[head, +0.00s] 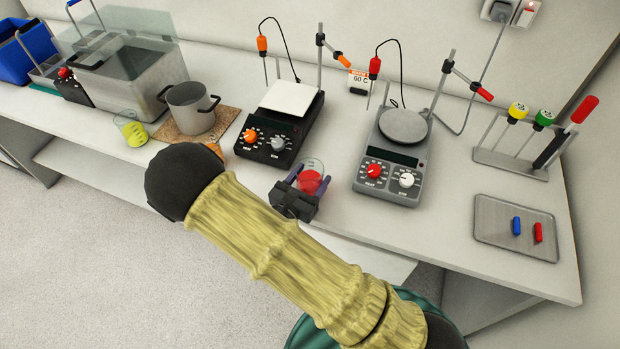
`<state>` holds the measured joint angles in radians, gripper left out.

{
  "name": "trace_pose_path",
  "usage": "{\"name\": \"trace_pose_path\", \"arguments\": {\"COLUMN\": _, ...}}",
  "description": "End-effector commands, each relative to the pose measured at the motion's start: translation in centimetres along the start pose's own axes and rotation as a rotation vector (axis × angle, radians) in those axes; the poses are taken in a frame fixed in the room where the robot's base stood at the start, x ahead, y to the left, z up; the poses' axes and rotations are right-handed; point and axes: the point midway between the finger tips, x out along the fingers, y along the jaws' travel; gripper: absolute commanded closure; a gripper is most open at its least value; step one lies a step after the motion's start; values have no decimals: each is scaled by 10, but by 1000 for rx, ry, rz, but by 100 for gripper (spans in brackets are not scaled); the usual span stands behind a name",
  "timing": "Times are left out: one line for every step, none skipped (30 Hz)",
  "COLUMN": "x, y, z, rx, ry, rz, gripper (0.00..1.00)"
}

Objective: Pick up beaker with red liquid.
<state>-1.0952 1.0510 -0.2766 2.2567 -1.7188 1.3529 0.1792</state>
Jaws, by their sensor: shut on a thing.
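The beaker with red liquid (311,180) is a clear glass beaker near the front of the bench, between the two hotplates. My gripper (308,185) is shut on the beaker, with its fingers on either side of it. The beaker looks upright. The gripper body hides the beaker's base, so I cannot tell whether it touches the bench. My arm crosses the lower middle of the head view.
A black hotplate (273,146) stands behind left, and a grey hotplate (393,178) to the right. A beaker with yellow-green liquid (131,129), a pot (190,110) and a water bath (125,85) are left. A metal tray (490,235) and thermometer rack (505,160) are right.

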Motion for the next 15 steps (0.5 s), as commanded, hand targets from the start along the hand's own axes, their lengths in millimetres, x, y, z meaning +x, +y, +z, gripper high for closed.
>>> {"name": "trace_pose_path", "arguments": {"x": 0, "y": 0, "z": 2, "rx": 1, "ry": -1, "rz": 0, "gripper": 70}}
{"name": "trace_pose_path", "arguments": {"x": 0, "y": 0, "z": 2, "rx": 1, "ry": -1, "rz": 0, "gripper": 70}}
{"name": "trace_pose_path", "arguments": {"x": 0, "y": 0, "z": 4, "rx": 1, "ry": -1, "rz": 0, "gripper": 70}}
{"name": "trace_pose_path", "arguments": {"x": 0, "y": 0, "z": 5, "rx": 1, "ry": -1, "rz": 0, "gripper": 70}}
{"name": "trace_pose_path", "arguments": {"x": 0, "y": 0, "z": 6, "rx": 1, "ry": -1, "rz": 0, "gripper": 70}}
{"name": "trace_pose_path", "arguments": {"x": 0, "y": 0, "z": 8, "rx": 2, "ry": -1, "rz": 0, "gripper": 70}}
{"name": "trace_pose_path", "arguments": {"x": 0, "y": 0, "z": 10, "rx": 3, "ry": -1, "rz": 1, "gripper": 70}}
{"name": "trace_pose_path", "arguments": {"x": 0, "y": 1, "z": 12, "rx": 3, "ry": -1, "rz": 1, "gripper": 70}}
{"name": "trace_pose_path", "arguments": {"x": 0, "y": 0, "z": 14, "rx": 3, "ry": -1, "rz": 1, "gripper": 70}}
{"name": "trace_pose_path", "arguments": {"x": 0, "y": 0, "z": 16, "rx": 2, "ry": -1, "rz": 1, "gripper": 70}}
{"name": "trace_pose_path", "arguments": {"x": 0, "y": 0, "z": 18, "rx": 2, "ry": -1, "rz": 1, "gripper": 70}}
{"name": "trace_pose_path", "arguments": {"x": 0, "y": 0, "z": 22, "rx": 2, "ry": -1, "rz": 1, "gripper": 70}}
{"name": "trace_pose_path", "arguments": {"x": 0, "y": 0, "z": 25, "rx": 3, "ry": -1, "rz": 1, "gripper": 70}}
{"name": "trace_pose_path", "arguments": {"x": 0, "y": 0, "z": 27, "rx": 3, "ry": -1, "rz": 1, "gripper": 70}}
{"name": "trace_pose_path", "arguments": {"x": 0, "y": 0, "z": 31, "rx": 4, "ry": -1, "rz": 1, "gripper": 70}}
